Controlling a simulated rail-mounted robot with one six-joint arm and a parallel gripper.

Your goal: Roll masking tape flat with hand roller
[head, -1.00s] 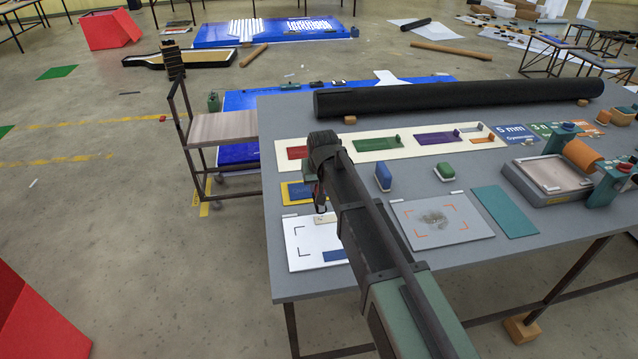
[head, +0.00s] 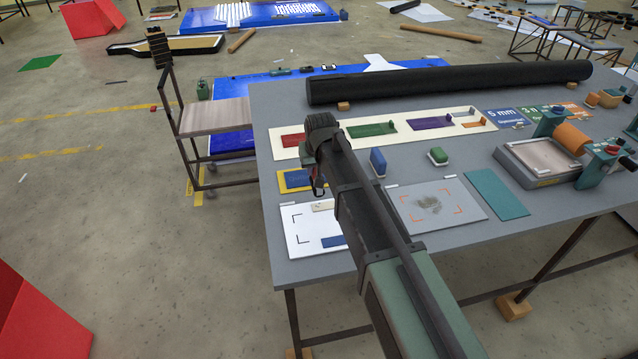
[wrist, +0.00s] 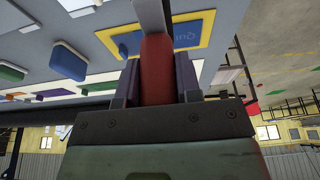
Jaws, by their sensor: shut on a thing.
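My gripper (wrist: 157,85) is shut on a red handle (wrist: 157,70), taken to be the hand roller's. A grey metal bar (wrist: 153,14) runs on from the handle and leaves the wrist view at the top. In the head view my gripper (head: 318,186) is mostly hidden behind my arm, beside the white board (head: 297,241). A short beige strip (head: 322,206), likely the masking tape, lies near that board's upper edge, close to my gripper. The roller's working end is out of sight, so contact with the strip cannot be told.
A yellow-framed board with a blue field (head: 293,181) lies just behind the white board. A grey board with a dark smudge (head: 436,204) and a teal mat (head: 496,194) lie to the right. A blue block (head: 378,162) stands behind. A long black roll (head: 450,82) spans the back.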

